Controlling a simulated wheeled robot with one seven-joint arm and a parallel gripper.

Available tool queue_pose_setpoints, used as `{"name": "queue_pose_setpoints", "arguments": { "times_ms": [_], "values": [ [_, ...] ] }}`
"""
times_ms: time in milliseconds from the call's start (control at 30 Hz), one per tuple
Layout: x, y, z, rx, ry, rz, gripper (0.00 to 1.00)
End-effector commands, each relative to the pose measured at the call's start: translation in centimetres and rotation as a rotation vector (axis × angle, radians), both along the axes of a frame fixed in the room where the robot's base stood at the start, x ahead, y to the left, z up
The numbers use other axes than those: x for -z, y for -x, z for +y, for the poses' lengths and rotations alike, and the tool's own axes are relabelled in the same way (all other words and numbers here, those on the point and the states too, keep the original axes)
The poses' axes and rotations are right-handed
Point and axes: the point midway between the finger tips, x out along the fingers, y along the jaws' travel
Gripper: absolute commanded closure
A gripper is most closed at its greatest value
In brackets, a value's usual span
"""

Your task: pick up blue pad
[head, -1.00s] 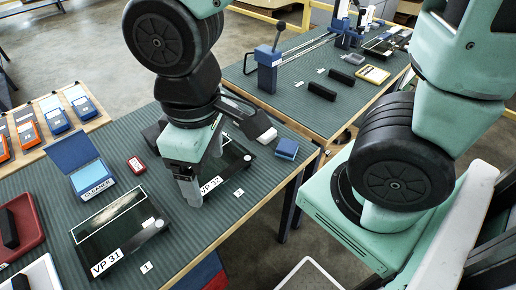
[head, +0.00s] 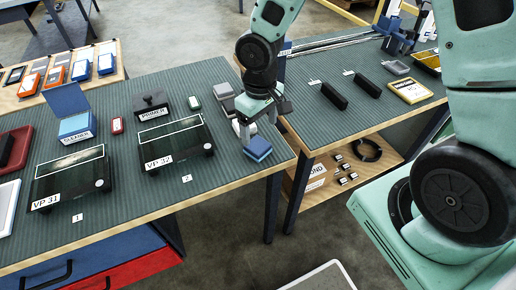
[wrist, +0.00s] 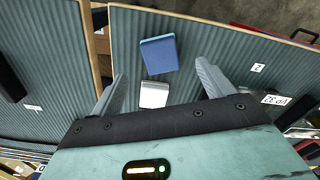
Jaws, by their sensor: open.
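The blue pad (head: 257,148) lies on the ribbed green mat near the right front corner of the left table. In the wrist view the blue pad (wrist: 159,55) lies past and between the fingertips, slightly tilted in the picture. My gripper (head: 258,124) is just behind and above the pad in the head view, pointing down. In the wrist view my gripper (wrist: 162,75) is open with nothing held. A pale grey block (wrist: 154,94) shows between the fingers, nearer the palm than the pad.
Grey blocks (head: 224,91) sit left of my gripper. The VP 32 plate (head: 172,140) and VP 31 plate (head: 70,178) lie further left, with a blue cleaner box (head: 76,126). A gap separates this table from the right one, which holds black bars (head: 334,96).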

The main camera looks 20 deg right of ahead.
Motion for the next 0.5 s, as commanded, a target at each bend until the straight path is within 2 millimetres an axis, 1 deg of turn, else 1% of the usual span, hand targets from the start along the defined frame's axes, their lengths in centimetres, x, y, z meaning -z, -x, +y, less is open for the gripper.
{"name": "queue_pose_setpoints", "arguments": {
  "times_ms": [33, 100, 333, 500],
  "values": [
    [1.0, 0.1, 0.0, -0.002, 0.001, 0.004, 0.2],
    [1.8, 0.0, 0.0, -0.001, 0.001, 0.002, 0.2],
    [3.2, -0.1, 0.1, -0.001, -0.001, 0.001, 0.2],
    [5.5, -0.6, 0.2, -0.002, 0.0, 0.003, 0.2]
  ]
}}
